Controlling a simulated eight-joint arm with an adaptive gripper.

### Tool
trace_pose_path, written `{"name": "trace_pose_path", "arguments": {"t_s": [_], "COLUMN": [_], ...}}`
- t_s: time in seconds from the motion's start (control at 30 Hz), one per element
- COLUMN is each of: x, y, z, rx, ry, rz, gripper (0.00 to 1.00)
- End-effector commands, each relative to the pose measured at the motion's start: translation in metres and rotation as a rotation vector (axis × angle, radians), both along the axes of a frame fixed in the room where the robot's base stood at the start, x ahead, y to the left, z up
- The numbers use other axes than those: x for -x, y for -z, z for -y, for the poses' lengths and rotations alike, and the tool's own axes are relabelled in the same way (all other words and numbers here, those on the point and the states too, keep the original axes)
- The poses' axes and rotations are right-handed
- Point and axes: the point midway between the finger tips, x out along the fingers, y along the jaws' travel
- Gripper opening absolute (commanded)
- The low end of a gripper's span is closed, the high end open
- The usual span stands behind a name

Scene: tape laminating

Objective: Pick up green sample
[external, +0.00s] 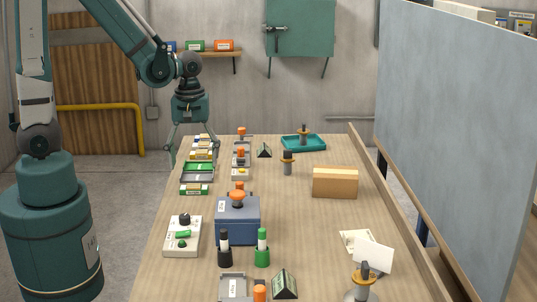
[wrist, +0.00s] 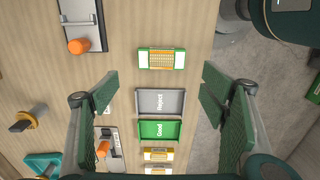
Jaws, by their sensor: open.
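The green sample (external: 194,189) lies flat on the table, just nearer the camera than the grey tray in the external view. In the wrist view, the green sample (wrist: 161,59) has green edges, pale ends and an orange-yellow gridded middle. My gripper (external: 190,152) is above the far left part of the table, pointing down, with its fingers spread. In the wrist view, my gripper (wrist: 160,88) is open and empty, its fingers on either side of the trays. The sample lies ahead of the fingertips there, apart from them.
A grey Reject tray (wrist: 176,102) and green Good tray (wrist: 174,130) adjoin each other beside the sample. Yellow samples (wrist: 158,155) lie past them. A blue box (external: 238,222), a control box (external: 182,237) and orange-knobbed fixtures stand nearby. The table's left edge is close to the sample.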

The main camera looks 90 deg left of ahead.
Motion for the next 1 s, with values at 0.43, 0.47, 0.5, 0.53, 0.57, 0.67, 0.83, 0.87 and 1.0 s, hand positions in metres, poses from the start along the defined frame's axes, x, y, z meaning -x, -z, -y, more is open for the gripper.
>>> {"name": "trace_pose_path", "arguments": {"t_s": [0.43,0.47,0.5,0.53,0.57,0.67,0.83,0.87,1.0], "x": [0.0,0.0,0.0,0.0,0.0,0.0,0.0,0.001,0.001], "y": [0.023,0.023,0.023,0.023,0.023,0.022,0.025,0.026,0.035], "z": [0.0,0.0,0.0,0.0,0.0,0.0,0.0,0.0,0.0], "rx": [0.0,0.0,0.0,0.0,0.0,0.0,0.0,0.0,0.0], "ry": [0.0,0.0,0.001,0.001,0.001,0.001,0.001,0.001,0.001], "rz": [0.0,0.0,0.0,0.0,0.0,0.0,0.0,0.0,0.0], "gripper": [0.72,0.72,0.72,0.72,0.72,0.72,0.72,0.72,0.72]}}
